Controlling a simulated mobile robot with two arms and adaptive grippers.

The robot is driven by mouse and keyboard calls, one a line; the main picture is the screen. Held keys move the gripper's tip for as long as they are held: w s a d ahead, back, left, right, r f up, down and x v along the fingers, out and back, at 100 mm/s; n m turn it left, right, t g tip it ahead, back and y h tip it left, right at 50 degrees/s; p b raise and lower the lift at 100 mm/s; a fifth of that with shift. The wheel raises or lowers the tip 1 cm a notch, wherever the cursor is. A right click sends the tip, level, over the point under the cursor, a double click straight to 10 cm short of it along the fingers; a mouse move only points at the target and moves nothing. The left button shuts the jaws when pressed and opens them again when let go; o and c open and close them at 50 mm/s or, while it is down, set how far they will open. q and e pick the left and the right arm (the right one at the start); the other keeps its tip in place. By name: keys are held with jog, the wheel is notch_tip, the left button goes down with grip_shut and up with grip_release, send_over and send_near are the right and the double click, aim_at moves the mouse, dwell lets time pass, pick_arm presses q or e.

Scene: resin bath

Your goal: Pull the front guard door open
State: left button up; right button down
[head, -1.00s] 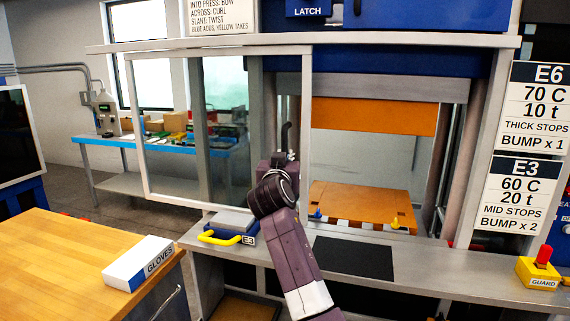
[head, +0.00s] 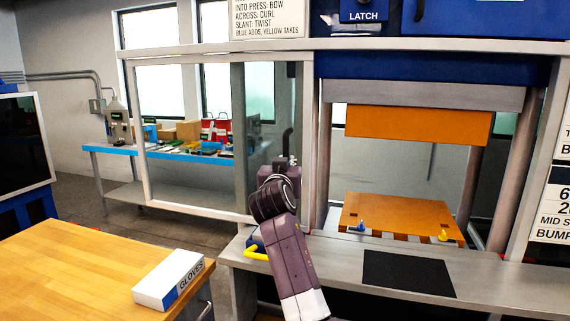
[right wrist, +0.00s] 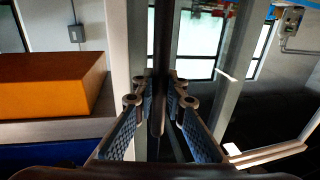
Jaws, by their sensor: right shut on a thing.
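The front guard door (head: 140,150) is a clear panel in a pale frame, standing left of the press opening under a long top rail. Its dark upright handle (head: 287,138) is near the door's right edge. My right gripper (head: 284,163) is at the handle, its arm rising from the bottom middle. In the right wrist view, the two blue-padded fingers (right wrist: 160,98) are shut on the dark handle bar (right wrist: 160,45). The arm and wrist hide part of the door's lower right. My left gripper is not in view.
The press opening shows an orange upper block (head: 420,135) and an orange lower plate (head: 395,214) with blue and yellow pegs. A black mat (head: 408,272) lies on the front ledge. A wooden table (head: 80,265) with a gloves box (head: 168,280) stands front left.

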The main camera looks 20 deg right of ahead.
jog(key=c, duration=2)
grip_release()
jog(key=shift+d, duration=0.1)
jog(key=shift+o, duration=0.2)
jog(key=shift+s, duration=0.15)
jog(key=v, duration=0.7)
jog(key=shift+s, duration=0.2)
